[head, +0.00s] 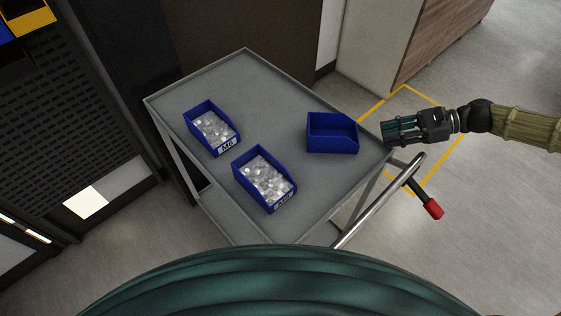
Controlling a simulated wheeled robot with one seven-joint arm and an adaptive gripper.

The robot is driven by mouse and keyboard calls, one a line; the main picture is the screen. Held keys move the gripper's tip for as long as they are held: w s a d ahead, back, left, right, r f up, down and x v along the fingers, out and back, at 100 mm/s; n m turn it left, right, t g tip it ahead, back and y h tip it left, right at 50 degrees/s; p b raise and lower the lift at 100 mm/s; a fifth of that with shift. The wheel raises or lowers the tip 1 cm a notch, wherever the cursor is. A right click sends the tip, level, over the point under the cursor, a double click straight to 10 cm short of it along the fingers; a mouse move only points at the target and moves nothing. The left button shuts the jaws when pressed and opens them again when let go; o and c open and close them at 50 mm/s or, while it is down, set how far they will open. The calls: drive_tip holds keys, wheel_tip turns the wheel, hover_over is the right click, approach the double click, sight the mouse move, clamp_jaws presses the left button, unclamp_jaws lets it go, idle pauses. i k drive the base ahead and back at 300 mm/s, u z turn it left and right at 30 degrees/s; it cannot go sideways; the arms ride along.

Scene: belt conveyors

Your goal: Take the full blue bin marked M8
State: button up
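Three blue bins stand on a grey cart top (240,80). One full bin (197,136) at the left holds many small silvery parts; its white front label seems to start with M, but I cannot surely read the digit. A second full bin (249,185), nearer to me, holds similar parts; its label is seen too steeply to read surely. A third bin (333,142) at the right looks empty. My gripper (386,133) is at the cart's right corner, pointing left towards the empty bin, apart from it.
The cart has a raised rim and a metal push handle (380,200) at its right front. A red-ended lever (432,208) sticks out there. A dark perforated rack (60,110) stands left, a cabinet (440,35) behind. Grey floor (500,220) is clear at right.

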sight(265, 179)
drive_tip(key=u, duration=0.05)
drive_tip(key=k, duration=0.95)
drive_tip(key=z, duration=0.05)
